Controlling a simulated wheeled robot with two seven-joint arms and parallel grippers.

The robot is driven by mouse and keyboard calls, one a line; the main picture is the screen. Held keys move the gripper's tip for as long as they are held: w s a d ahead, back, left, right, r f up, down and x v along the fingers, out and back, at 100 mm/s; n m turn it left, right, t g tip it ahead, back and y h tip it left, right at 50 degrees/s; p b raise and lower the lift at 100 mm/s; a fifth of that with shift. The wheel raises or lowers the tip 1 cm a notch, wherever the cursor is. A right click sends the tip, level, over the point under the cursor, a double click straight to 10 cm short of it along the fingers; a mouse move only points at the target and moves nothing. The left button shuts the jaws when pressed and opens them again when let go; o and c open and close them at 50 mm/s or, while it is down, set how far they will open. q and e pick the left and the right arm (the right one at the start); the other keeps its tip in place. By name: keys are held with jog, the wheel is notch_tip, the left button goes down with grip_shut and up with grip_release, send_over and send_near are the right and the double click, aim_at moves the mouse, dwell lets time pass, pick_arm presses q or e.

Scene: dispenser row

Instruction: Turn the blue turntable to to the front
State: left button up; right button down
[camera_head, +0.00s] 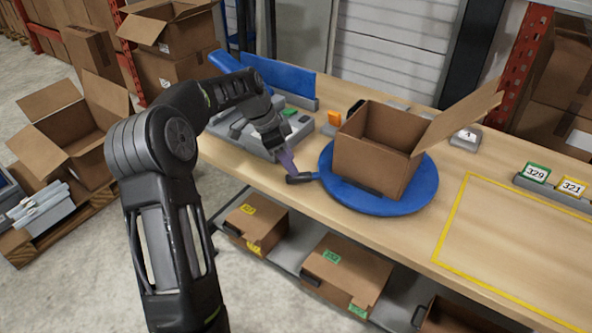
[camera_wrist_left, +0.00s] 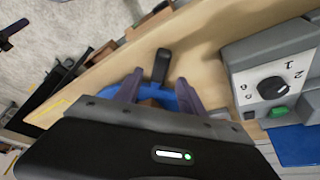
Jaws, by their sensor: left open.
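The blue turntable (camera_head: 408,204) lies on the wooden bench with an open cardboard box (camera_head: 372,158) on it. Its black handle (camera_head: 300,179) sticks out at the turntable's left side. My left gripper (camera_head: 288,163) is just above and beside the handle in the head view. In the left wrist view my left gripper (camera_wrist_left: 159,80) is open, with the handle (camera_wrist_left: 161,64) between and beyond its two purple fingertips. Gaps show on both sides of the handle. Part of the blue turntable (camera_wrist_left: 187,98) shows behind the fingers. My right gripper is not in view.
A grey dispenser (camera_head: 245,134) with a green button stands left of the turntable; its dial face (camera_wrist_left: 270,88) is close in the wrist view. A yellow-outlined area (camera_head: 520,235) of bench at right is clear. Boxes (camera_head: 345,270) sit on the shelf below.

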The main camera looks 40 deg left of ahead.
pick_arm(q)
jog(key=x, duration=0.5)
jog(key=shift+p, duration=0.3)
jog(key=shift+a, duration=0.1)
grip_shut()
dwell(0.9)
